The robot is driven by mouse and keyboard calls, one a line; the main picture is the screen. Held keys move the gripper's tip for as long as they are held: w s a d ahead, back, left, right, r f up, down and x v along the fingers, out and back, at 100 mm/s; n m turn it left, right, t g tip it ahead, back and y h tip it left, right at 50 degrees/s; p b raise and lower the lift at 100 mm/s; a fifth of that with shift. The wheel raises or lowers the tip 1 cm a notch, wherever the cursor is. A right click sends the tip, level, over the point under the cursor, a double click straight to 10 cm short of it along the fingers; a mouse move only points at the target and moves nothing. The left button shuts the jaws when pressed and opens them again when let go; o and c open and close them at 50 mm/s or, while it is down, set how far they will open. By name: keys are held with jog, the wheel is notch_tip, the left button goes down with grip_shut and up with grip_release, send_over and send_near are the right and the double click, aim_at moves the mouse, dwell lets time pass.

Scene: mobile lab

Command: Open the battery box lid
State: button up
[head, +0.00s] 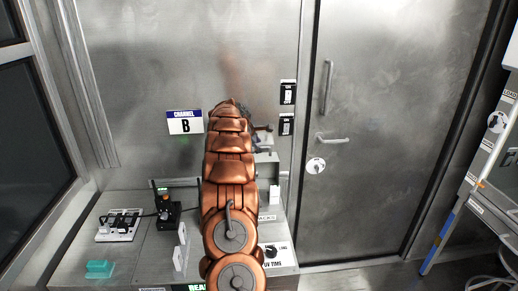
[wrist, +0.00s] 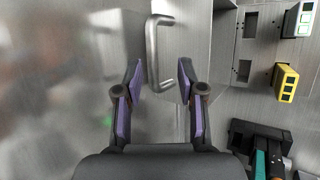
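In the wrist view, a bare metal panel with a bar handle (wrist: 152,50) lies ahead of my gripper (wrist: 160,78); I take it to be the battery box lid (wrist: 190,35). The handle is a bent grey bar. My gripper's two purple-padded fingers are spread apart, with the handle's lower end showing between and beyond their tips. No contact is visible, and the remaining distance is hard to tell. In the head view, my copper arm hides most of the gripper and box; only part of a pale box (head: 264,138) shows beside it.
In the wrist view, a recessed panel with square openings (wrist: 250,25) stands right of the handle, beside a white-green module (wrist: 298,18) and a yellow module (wrist: 286,82). In the head view, a power strip (head: 118,225) and teal object (head: 100,268) lie on the bench (head: 130,255).

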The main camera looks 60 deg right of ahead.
jog(key=v, duration=0.7)
jog(key=shift+a+r, duration=0.2)
jog(key=shift+r, duration=0.1)
dwell(0.3)
jog(key=w+a+r+t+y, duration=0.1)
jog(key=w+a, duration=0.2)
jog(key=a, duration=0.6)
jog(key=w+a+r+y, duration=0.1)
jog(key=w+a, duration=0.1)
jog(key=a, duration=0.8)
jog(key=s+a+m+y, duration=0.2)
jog(key=a+y, duration=0.1)
jog(key=a, duration=1.5)
jog(key=s+a+f+m+y+b, duration=0.1)
jog(key=s+a, duration=0.5)
jog(key=a, duration=0.3)
jog(key=s+a+y, duration=0.1)
jog(key=s+a, duration=0.5)
jog(key=a, duration=0.3)
jog(key=s+a+f+m+g, duration=0.1)
jog(key=s+a+f, duration=0.1)
jog(key=s+a, duration=0.3)
jog(key=s+a+f+m+g+y, duration=0.1)
jog(key=s+a, duration=0.4)
jog(key=s, duration=0.6)
jog(key=shift+s+a+f, duration=0.4)
jog(key=shift+f, duration=0.45)
